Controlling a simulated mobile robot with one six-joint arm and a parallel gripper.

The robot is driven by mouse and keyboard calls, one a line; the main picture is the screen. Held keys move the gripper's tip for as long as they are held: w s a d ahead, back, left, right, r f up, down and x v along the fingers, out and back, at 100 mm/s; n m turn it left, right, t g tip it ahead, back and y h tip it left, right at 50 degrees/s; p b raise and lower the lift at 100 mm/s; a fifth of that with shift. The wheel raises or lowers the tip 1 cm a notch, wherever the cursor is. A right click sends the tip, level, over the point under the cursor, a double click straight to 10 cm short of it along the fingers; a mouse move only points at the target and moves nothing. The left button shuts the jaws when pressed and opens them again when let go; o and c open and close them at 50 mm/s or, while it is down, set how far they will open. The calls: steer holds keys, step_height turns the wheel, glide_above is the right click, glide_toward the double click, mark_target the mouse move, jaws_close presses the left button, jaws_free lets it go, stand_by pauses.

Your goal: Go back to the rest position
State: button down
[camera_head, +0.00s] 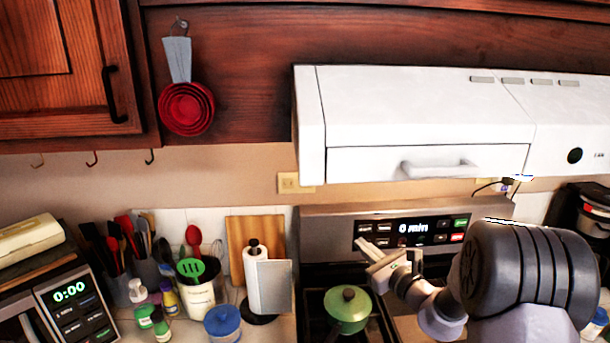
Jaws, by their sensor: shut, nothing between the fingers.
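My gripper (366,247) is at the end of my arm, which reaches in from the lower right. Its pale fingers point up and left and are shut with nothing held. It shows in front of the lower left of the stove's control panel (414,230). A green lidded pot (347,306) stands on the stove below and left of it. I cannot tell how far the fingers are from the panel.
A white range hood (420,120) hangs above the stove. A paper towel holder (268,283), utensil crocks and a blue-lidded jar (223,321) crowd the counter to the left. A microwave (66,300) is at the far left. Red measuring cups (186,107) hang on the wood wall.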

steer(key=s+a+r+n+g+y+b, duration=0.1)
steer(key=s+a+r+n+g+y, duration=0.15)
steer(key=s+a+n, duration=0.35)
steer(key=s+a+r+n+g+y+b, duration=0.1)
steer(key=s+a+n+g+y+b, duration=0.1)
steer(key=s+a+n+g, duration=0.5)
steer(key=s+a+f+n+g+h+b, duration=0.1)
steer(key=s+a+n+b, duration=0.15)
steer(key=s, duration=0.45)
steer(key=s+a+f+n+g+h+b, duration=0.1)
steer(key=s+a+f, duration=0.1)
steer(key=s+a, duration=0.3)
steer(key=s+d+f+n+h+b, duration=0.1)
steer(key=s+d+f+n+h, duration=0.2)
steer(key=s, duration=0.4)
steer(key=s+d+f+n+h+b, duration=0.2)
steer(key=s+d+f+n+h, duration=0.1)
steer(key=s+d, duration=0.4)
steer(key=shift+s+d+f+n+t+h, duration=0.15)
steer(key=shift+s+d+n+t+h, duration=0.25)
steer(key=shift+n+h, duration=0.55)
steer(key=shift+w+a, duration=0.1)
